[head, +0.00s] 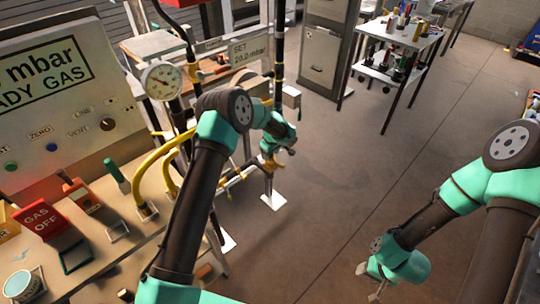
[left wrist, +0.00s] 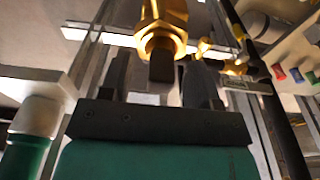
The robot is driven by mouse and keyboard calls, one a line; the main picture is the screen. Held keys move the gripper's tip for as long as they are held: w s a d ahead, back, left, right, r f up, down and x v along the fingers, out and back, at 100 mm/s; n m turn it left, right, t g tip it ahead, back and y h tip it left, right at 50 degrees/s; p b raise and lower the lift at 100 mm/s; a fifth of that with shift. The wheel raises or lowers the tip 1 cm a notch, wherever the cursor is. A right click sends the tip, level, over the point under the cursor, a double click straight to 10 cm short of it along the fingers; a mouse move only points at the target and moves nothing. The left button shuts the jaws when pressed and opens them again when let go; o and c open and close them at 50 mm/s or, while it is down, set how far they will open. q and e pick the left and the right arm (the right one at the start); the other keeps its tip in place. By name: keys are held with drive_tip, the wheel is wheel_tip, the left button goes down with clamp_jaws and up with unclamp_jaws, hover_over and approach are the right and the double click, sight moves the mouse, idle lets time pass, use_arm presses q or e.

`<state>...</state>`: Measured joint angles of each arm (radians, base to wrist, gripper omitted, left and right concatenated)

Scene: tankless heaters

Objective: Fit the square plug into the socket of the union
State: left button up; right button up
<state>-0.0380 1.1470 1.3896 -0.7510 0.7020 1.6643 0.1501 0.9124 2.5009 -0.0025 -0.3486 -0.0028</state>
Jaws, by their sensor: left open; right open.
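The brass union (left wrist: 162,20) with its hex nut shows at the top middle of the left wrist view. A dark square-ended piece, apparently the square plug (left wrist: 162,68), sits at the nut's lower opening; I cannot tell how deeply it is seated. My left gripper (left wrist: 165,85) is open, with one finger on each side of the dark piece and a visible gap on the right. In the head view my left gripper (head: 288,148) is by the yellow pipework, and the union there is too small to make out. My right gripper (head: 375,282) is open and empty above the floor.
A gas panel (head: 60,90) and a bench (head: 115,265) with a red "GAS OFF" sign (head: 42,220) stand at left. A pressure gauge (head: 161,81) and yellow pipes (head: 150,165) are near my left arm. A tool cart (head: 400,40) stands behind. The floor at centre right is clear.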

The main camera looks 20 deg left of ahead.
sight(272, 159)
use_arm(q)
wheel_tip(272, 159, up, 11)
drive_tip(key=d, duration=0.1)
drive_tip(key=shift+s, duration=0.4)
drive_tip(key=shift+d, duration=0.1)
idle(0.3)
drive_tip(key=s+f+m+h, duration=0.2)
drive_tip(key=s+f+m, duration=0.1)
drive_tip(key=s+f, duration=0.55)
drive_tip(key=s+f+m+h, duration=0.25)
drive_tip(key=s+f, duration=0.25)
drive_tip(key=s, duration=0.6)
drive_tip(key=s+a+f+m, duration=0.1)
drive_tip(key=s+m, duration=0.3)
drive_tip(key=s, duration=1.6)
drive_tip(key=shift+s+a+f, duration=0.15)
drive_tip(key=shift+s+a, duration=0.1)
drive_tip(key=shift+a, duration=0.35)
